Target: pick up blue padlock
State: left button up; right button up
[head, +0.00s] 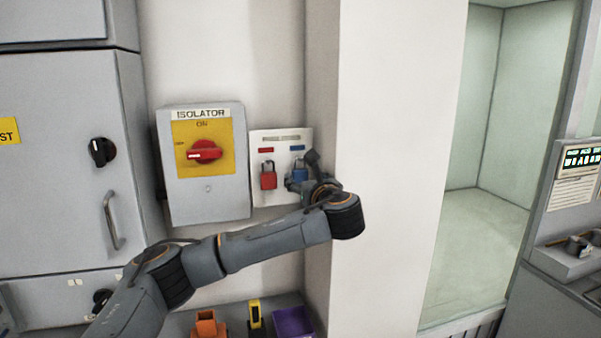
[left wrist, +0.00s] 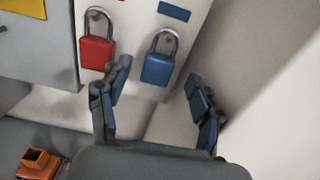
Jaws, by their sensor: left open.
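The blue padlock (left wrist: 157,70) hangs by its shackle from a peg on the white lockout board (head: 256,196), under a blue label. In the head view the blue padlock (head: 299,174) is partly hidden by my left gripper (head: 294,184). In the left wrist view my left gripper (left wrist: 160,98) is open, its two fingers below and to either side of the blue padlock. I see no contact with it. The red padlock (left wrist: 97,52) hangs to the left, close to the left finger; it also shows in the head view (head: 268,176). My right gripper is not in view.
The grey isolator box (head: 208,203) with a red switch stands left of the board. A wall corner (head: 375,150) juts out to the right. Below are an orange holder (head: 208,326), a yellow item (head: 255,315) and a purple bin (head: 293,322).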

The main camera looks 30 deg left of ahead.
pick_arm(q)
jog(key=x, duration=0.2)
jog(key=shift+w+a+p, duration=0.2)
jog(key=shift+a+p, duration=0.15)
jog(key=shift+w+a+f, duration=0.1)
jog(key=shift+w+a, duration=0.1)
jog(key=shift+a, duration=0.05)
jog(key=shift+d, duration=0.1)
jog(key=c, duration=1.3)
jog(key=shift+r+b, duration=0.6)
jog(key=b, duration=0.4)
send_near(301, 174)
jog(key=v, duration=0.8)
jog(key=shift+s+d+r+p, duration=0.15)
jog(key=shift+s+r+p, duration=0.05)
jog(key=shift+r+p, duration=0.9)
